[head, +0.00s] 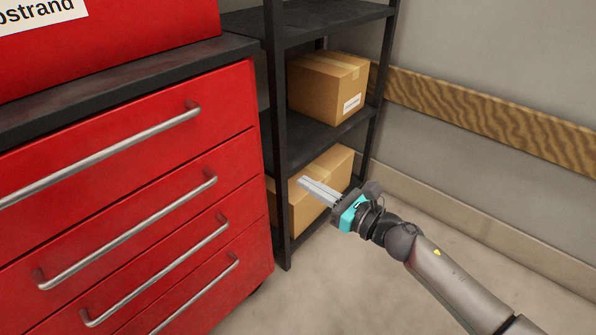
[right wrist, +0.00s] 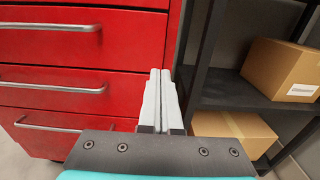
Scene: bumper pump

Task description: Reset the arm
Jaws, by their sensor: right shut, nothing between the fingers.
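My right gripper (head: 310,184) is shut and empty, at the end of my right arm that comes in from the lower right in the head view. It is held in the air in front of the lower part of the black shelf. In the right wrist view its two pale fingers (right wrist: 160,78) lie together and point toward the gap between the red cabinet (right wrist: 130,48) and the shelf. No contact with anything is visible. My left gripper is not in view.
The red drawer cabinet (head: 218,128) with metal handles fills the left. Beside it stands the black shelf (head: 283,140) with an upper cardboard box (head: 325,88) and a lower cardboard box (head: 335,165). A wooden rail (head: 480,112) runs along the wall. The floor at the lower middle is clear.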

